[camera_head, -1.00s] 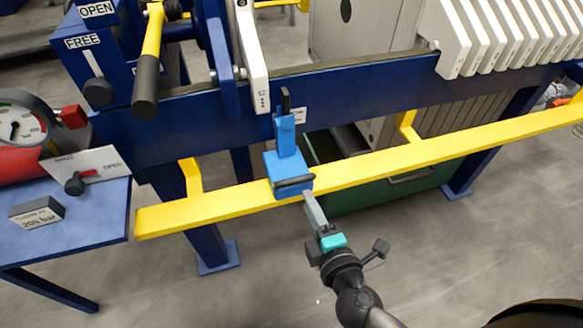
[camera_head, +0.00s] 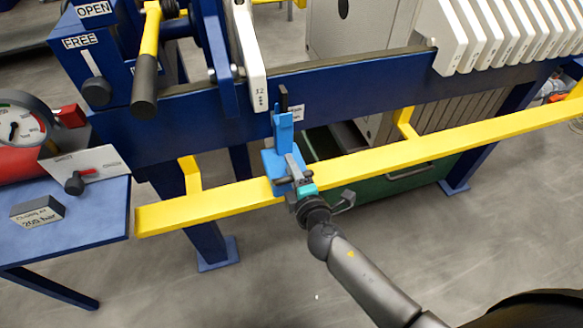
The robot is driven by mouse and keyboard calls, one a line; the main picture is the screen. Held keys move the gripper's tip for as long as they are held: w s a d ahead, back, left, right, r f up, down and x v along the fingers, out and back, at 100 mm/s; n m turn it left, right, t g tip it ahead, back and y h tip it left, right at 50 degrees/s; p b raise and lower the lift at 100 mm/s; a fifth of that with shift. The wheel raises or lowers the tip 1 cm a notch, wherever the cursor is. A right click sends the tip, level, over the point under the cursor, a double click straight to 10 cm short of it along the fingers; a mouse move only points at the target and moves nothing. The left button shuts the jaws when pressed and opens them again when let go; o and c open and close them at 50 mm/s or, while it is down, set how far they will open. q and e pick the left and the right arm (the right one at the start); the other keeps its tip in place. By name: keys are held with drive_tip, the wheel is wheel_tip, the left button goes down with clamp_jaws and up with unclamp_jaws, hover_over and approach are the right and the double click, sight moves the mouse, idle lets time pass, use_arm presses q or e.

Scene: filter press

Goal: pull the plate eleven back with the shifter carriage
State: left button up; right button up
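The blue shifter carriage (camera_head: 284,126) sits on the yellow rail (camera_head: 370,163), with an upright arm ending in a dark tip beside the blue beam. Its dark cross handle is partly covered by my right gripper (camera_head: 292,172), whose grey fingers reach over it. Whether they are closed on it is hard to tell. A pack of white plates (camera_head: 452,45) hangs at the upper right. Its numbers are not readable, so I cannot pick out plate eleven. A single white plate (camera_head: 249,55), seemingly marked 12, stands apart at the left, just above the carriage. My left gripper is out of view.
A blue beam (camera_head: 345,85) runs above the rail. A lever with a black grip (camera_head: 145,85) and a blue table (camera_head: 75,222) with a gauge (camera_head: 17,126) stand at left. A green bin (camera_head: 400,185) lies behind the rail. The rail right of the carriage is clear.

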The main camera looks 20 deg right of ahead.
clamp_jaws()
idle(1.4)
